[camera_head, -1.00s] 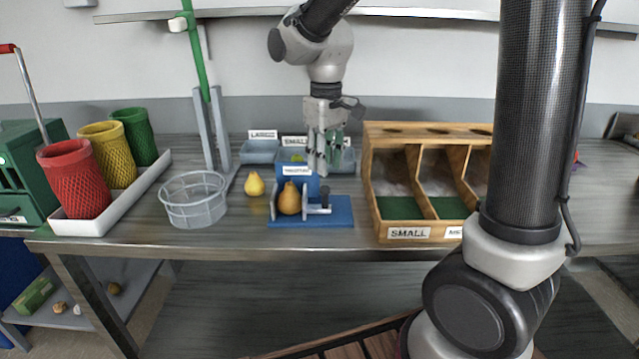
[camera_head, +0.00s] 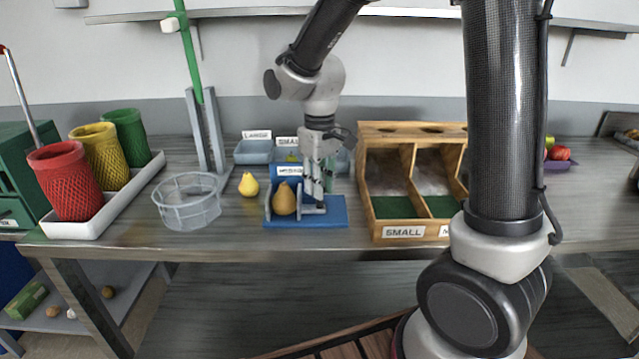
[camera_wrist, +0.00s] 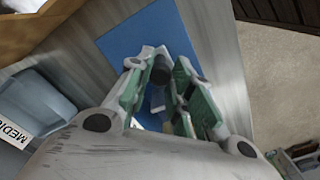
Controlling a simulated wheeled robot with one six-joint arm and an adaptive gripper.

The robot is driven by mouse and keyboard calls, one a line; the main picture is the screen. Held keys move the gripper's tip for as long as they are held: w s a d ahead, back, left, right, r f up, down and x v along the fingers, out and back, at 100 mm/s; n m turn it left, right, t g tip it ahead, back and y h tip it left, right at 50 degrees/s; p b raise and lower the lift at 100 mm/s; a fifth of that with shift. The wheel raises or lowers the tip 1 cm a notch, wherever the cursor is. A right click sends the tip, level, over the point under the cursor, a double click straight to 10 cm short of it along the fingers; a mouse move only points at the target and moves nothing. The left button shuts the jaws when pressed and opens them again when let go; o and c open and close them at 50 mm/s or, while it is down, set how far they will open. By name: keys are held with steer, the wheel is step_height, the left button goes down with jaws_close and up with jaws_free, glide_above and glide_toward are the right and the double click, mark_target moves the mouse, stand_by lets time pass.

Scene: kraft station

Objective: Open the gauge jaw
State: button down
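The gauge is a blue base (camera_head: 334,219) with an upright plate at its left, on the table's front part. A brown pear (camera_head: 284,199) stands on it, left of the jaw. My gripper (camera_head: 315,200) is low over the right part of the gauge, its fingers pointing down and partly hiding the jaw. In the wrist view my gripper (camera_wrist: 163,66) has its two green-padded fingers apart, on either side of a dark round knob (camera_wrist: 160,73) above the blue base (camera_wrist: 115,42). Firm contact with the knob cannot be made out.
A yellow pear (camera_head: 249,185) and a clear round basket (camera_head: 187,202) stand left of the gauge. A wooden bin (camera_head: 403,219) labelled SMALL stands close to its right. Labelled blue-grey trays (camera_head: 254,153) are behind. Red, yellow and green mesh cups (camera_head: 65,180) stand in a white tray at far left.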

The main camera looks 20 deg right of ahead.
steer(key=shift+s+d, duration=0.3)
steer(key=shift+d, duration=0.6)
steer(key=shift+s+d, duration=0.25)
steer(key=shift+d, duration=0.6)
steer(key=c, duration=1.5)
jaws_free()
step_height(320, 180, up, 12)
steer(key=shift+r, duration=0.1)
steer(key=s+d+m+t, duration=0.1)
steer(key=s+d, duration=0.2)
steer(key=s, duration=0.3)
steer(key=s+d+m+t, duration=0.2)
steer(key=s+d, duration=0.2)
steer(key=s, duration=0.2)
steer(key=s+d+m+t, duration=0.1)
steer(key=s+d+m, duration=0.1)
steer(key=s+d, duration=0.2)
steer(key=shift+s+d+r, duration=0.1)
steer(key=shift+s+r, duration=0.1)
steer(key=shift+s, duration=0.35)
steer(key=shift+s+d+r, duration=0.1)
steer(key=shift+s+r, duration=0.05)
steer(key=shift+s, duration=0.4)
